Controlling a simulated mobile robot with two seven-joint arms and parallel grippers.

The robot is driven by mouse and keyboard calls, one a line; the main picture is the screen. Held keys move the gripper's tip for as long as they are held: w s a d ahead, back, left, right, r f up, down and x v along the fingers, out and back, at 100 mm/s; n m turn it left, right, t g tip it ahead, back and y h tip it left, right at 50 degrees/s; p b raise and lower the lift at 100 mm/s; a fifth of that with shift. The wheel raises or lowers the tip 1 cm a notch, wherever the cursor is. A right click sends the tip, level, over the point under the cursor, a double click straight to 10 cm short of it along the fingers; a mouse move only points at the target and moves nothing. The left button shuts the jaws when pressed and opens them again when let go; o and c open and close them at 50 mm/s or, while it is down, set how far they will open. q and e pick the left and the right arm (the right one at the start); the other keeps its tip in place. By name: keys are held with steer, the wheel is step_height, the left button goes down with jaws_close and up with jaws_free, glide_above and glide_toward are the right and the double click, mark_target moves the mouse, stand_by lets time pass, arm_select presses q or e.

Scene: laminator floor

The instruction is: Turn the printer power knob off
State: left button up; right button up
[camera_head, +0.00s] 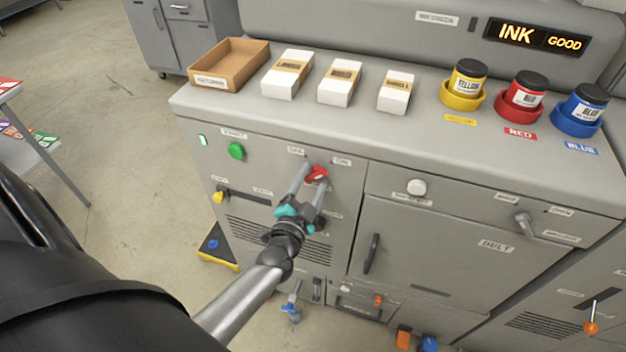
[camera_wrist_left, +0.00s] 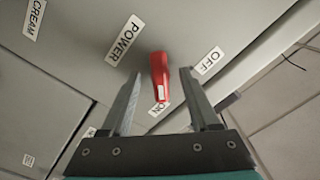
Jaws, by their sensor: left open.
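The red power knob (camera_head: 316,173) is on the grey front panel of the machine, below the counter edge. In the left wrist view the red knob (camera_wrist_left: 160,76) stands between labels reading POWER, OFF and ON, and its white-marked end is beside the ON label (camera_wrist_left: 158,108). My left gripper (camera_head: 311,180) is at the knob with its fingers open. In the left wrist view the fingers (camera_wrist_left: 160,85) are on either side of the knob, with a gap visible on each side. My right gripper is not in view.
A green button (camera_head: 236,151) and a yellow-handled lever (camera_head: 218,197) are left of the knob. A white knob (camera_head: 416,187) and a cabinet door (camera_head: 430,240) are to its right. A cardboard tray (camera_head: 230,65), white boxes and ink jars stand on the counter (camera_head: 400,125).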

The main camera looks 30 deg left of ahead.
arm_select(q)
steer(key=shift+w, duration=0.3)
steer(key=shift+c, duration=0.4)
jaws_close()
